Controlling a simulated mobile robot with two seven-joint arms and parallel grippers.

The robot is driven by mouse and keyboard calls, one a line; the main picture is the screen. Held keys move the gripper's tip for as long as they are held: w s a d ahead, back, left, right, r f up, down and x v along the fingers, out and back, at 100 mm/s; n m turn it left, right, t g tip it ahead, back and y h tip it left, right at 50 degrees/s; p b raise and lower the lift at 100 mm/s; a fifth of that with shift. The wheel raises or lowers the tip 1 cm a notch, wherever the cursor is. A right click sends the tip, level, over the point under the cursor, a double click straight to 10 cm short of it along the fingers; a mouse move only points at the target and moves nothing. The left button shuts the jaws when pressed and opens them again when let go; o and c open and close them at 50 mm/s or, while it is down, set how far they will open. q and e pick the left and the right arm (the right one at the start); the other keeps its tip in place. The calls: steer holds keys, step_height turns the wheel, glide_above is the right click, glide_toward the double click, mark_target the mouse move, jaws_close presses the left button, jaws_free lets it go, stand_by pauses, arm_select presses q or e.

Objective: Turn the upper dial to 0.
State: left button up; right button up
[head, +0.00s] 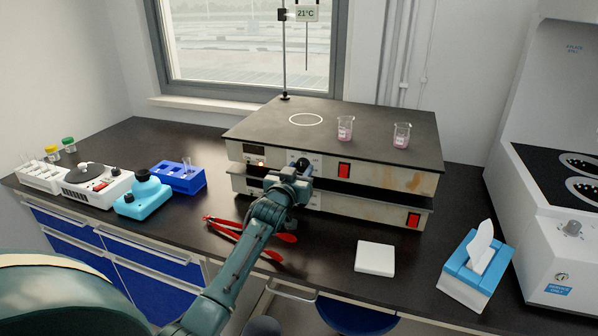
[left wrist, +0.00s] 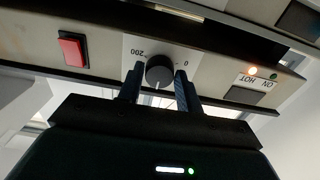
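The upper dial is a dark round knob (left wrist: 159,71) on a white scale plate in the left wrist view, with 200 and 0 printed around it. In the head view its top (head: 303,161) shows just beyond my gripper. My left gripper (left wrist: 157,88) has its two fingers on either side of the knob; I cannot tell whether they touch it. It also shows in the head view (head: 293,175) at the front of the upper heating unit (head: 395,178). My right gripper is not in view.
Two beakers (head: 345,128) (head: 402,135) with pink liquid stand on the upper plate. Red-handled tongs (head: 222,228) lie under my left arm. A white square block (head: 375,258) and a tissue box (head: 474,268) are at front right. A blue rack (head: 178,178) stands left.

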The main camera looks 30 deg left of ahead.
arm_select(q)
steer(key=c, duration=0.5)
